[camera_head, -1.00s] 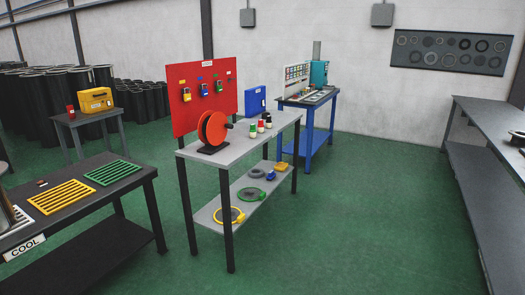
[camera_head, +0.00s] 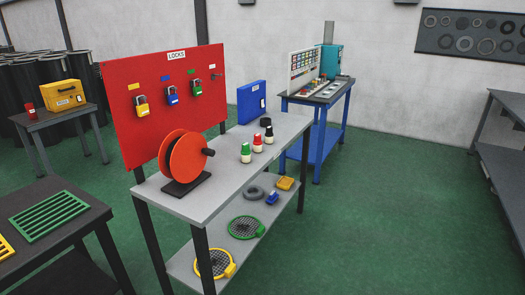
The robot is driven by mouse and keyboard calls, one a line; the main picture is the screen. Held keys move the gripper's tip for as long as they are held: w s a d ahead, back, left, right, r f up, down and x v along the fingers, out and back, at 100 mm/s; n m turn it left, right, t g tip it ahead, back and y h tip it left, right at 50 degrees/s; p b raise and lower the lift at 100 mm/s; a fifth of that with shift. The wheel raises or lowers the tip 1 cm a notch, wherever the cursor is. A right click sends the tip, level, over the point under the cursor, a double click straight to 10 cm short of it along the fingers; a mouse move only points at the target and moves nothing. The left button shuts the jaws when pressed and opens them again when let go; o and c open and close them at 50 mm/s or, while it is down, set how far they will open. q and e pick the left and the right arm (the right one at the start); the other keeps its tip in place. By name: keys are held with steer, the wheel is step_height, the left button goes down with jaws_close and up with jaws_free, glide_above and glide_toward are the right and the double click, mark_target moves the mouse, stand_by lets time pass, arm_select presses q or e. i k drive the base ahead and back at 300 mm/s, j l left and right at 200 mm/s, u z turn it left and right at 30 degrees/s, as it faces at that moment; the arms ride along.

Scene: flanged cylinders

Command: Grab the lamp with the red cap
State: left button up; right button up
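The lamp with the red cap (camera_head: 258,143) stands upright on the grey table top (camera_head: 226,163), with a pale body under its red top. A green-capped lamp (camera_head: 245,153) stands to its left and nearer. A black-capped one (camera_head: 268,134) stands to its right and farther back, with another dark cap partly hidden close behind. Neither of my grippers shows in the view.
An orange-red reel (camera_head: 184,158) stands on the same table, left of the lamps, before a red lock board (camera_head: 165,95). A blue case (camera_head: 251,101) stands behind. A lower shelf holds rings and small parts. A dark table (camera_head: 75,236) is at left. Green floor (camera_head: 390,220) at right is clear.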

mark_target(258, 143)
steer(key=i+l+u, duration=0.15)
steer(key=i+l, duration=0.55)
steer(key=i, duration=0.15)
